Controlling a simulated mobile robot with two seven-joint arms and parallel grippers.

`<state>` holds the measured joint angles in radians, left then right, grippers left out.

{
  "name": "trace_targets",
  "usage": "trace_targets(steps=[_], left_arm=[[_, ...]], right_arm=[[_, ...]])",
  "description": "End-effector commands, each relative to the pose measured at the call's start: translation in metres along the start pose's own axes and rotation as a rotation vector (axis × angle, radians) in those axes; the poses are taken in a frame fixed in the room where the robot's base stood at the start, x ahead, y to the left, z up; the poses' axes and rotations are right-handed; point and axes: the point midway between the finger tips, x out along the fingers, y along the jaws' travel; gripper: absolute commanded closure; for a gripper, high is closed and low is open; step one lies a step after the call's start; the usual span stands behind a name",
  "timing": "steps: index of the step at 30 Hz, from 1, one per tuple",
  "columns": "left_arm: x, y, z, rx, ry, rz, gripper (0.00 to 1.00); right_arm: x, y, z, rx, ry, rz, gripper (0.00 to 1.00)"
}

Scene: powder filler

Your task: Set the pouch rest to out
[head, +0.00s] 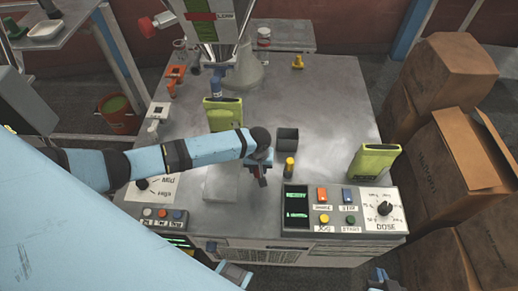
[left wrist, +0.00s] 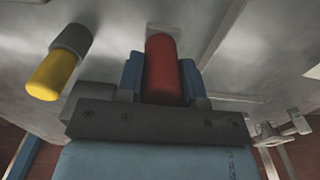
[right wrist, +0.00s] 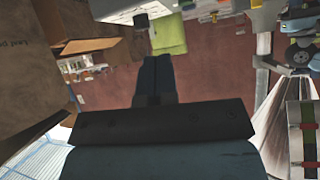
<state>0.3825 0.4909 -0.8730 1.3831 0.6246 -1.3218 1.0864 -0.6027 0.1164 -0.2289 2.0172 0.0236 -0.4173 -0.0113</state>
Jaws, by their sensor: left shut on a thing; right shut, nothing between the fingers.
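My left gripper (head: 262,176) is at the front middle of the grey machine top. In the left wrist view its blue fingers (left wrist: 163,80) are shut on a red, round-ended handle (left wrist: 163,65). I cannot tell from the frames which way the pouch rest is set. A yellow-tipped knob with a dark collar (head: 290,167) stands just right of the gripper, and also shows in the left wrist view (left wrist: 58,75). My right gripper (right wrist: 155,80) is shut and empty, away from the machine top.
A dark square cup (head: 287,140) stands behind the gripper. Green-yellow pouches stand at the back (head: 222,113) and right (head: 374,163). A control panel with a dose dial (head: 385,208) is at the front right. Cardboard boxes (head: 470,140) stack right of the machine.

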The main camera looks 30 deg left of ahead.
Motion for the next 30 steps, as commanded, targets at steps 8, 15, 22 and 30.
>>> trace_targets(steps=[8,15,22,30], left_arm=[[-0.007,-0.001,0.056,0.0,-0.007,-0.002,1.0],[-0.005,-0.001,0.1,0.001,-0.006,-0.003,1.0],[-0.004,0.0,0.133,0.0,-0.005,-0.002,1.0],[-0.001,-0.001,0.154,-0.001,-0.003,-0.002,1.0]], right_arm=[[-0.031,0.001,-0.023,-0.044,-0.008,-0.003,1.0],[-0.049,-0.003,-0.051,-0.042,-0.008,-0.007,1.0],[-0.059,-0.005,-0.075,-0.036,0.006,-0.005,1.0],[-0.064,0.002,-0.082,-0.038,0.008,0.01,1.0]])
